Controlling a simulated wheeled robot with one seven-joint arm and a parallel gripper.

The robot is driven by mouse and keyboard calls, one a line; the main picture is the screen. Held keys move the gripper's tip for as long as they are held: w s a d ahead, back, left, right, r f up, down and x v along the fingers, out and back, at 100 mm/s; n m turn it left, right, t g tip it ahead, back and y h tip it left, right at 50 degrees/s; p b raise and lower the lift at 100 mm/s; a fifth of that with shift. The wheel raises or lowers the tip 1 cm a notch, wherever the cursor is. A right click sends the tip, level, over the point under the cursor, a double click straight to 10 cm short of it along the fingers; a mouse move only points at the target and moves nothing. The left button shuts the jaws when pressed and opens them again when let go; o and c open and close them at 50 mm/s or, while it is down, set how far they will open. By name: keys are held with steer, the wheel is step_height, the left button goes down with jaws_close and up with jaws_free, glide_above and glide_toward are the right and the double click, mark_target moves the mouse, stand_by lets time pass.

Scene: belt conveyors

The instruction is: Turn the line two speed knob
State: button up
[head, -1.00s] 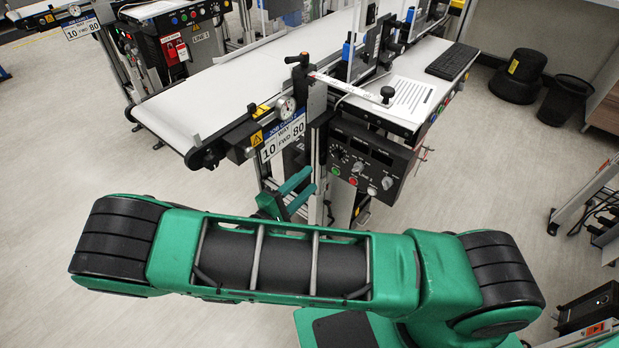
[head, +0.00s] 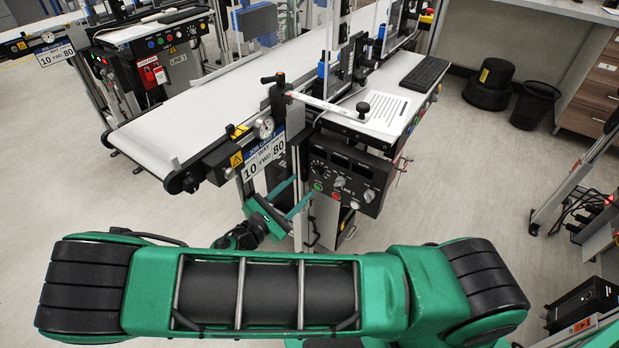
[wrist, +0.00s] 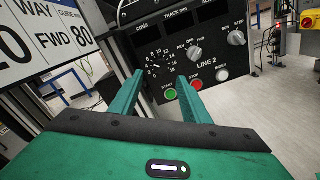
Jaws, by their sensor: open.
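The black line two control panel (head: 375,205) hangs under the end of the middle conveyor. The wrist view reads LINE 2 on this panel (wrist: 212,82). The speed knob (wrist: 154,68) is a small dark dial ringed by white numbers, at the panel's left side. My gripper (wrist: 160,77) is open and empty, its two green fingers pointing at the panel. The dial appears between the fingertips, apart from them. In the head view my gripper (head: 301,186) is just left of the panel, low beside the conveyor's post.
Beside the dial are a green button (wrist: 171,94), a red button (wrist: 195,86) and a selector switch (wrist: 195,53). A job card sign (head: 264,157) hangs left of the panel. A second line (head: 165,65) stands behind left.

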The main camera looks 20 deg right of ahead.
mark_target(315, 174)
steer(key=x, duration=0.7)
steer(key=shift+c, duration=0.4)
steer(key=shift+s, duration=0.1)
steer(key=c, duration=1)
